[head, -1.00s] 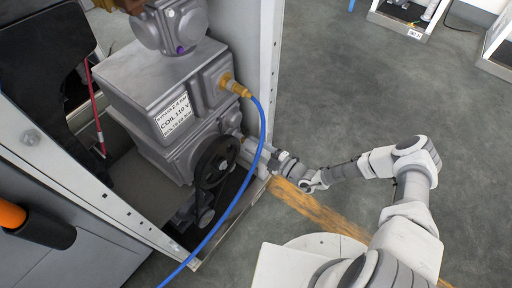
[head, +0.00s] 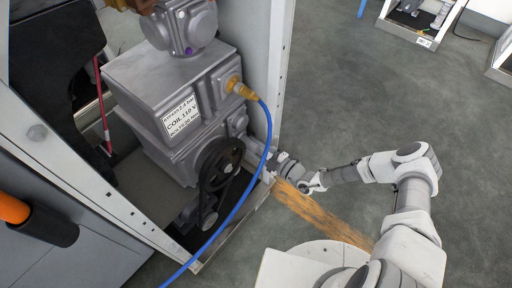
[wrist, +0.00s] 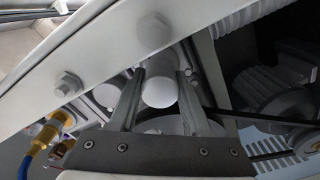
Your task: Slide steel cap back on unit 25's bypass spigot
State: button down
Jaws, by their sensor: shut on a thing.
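The grey metal dispenser unit (head: 165,80) stands in its open frame in the head view, with a "COIL 110 V" label (head: 181,112) on its side. My gripper (head: 272,163) is low at the unit's right side, by the frame's upright. In the wrist view my gripper (wrist: 161,78) has its two fingers shut on a smooth pale round-ended cylinder, which looks like the steel cap (wrist: 160,92). The spigot is not clearly seen. I cannot tell whether the cap touches it. No unit number is readable.
A blue hose (head: 254,175) runs from a brass fitting (head: 238,88) down past the black pulley (head: 219,163), close to my gripper. A bolted pale frame rail (wrist: 110,45) crosses the wrist view.

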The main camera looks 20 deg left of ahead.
jog(key=shift+x, duration=0.85)
jog(key=shift+c, duration=1.4)
grip_release()
jog(key=p+v, duration=0.3)
jog(key=v, duration=1.4)
jog(key=shift+d+p, duration=0.15)
jog(key=shift+p, duration=0.25)
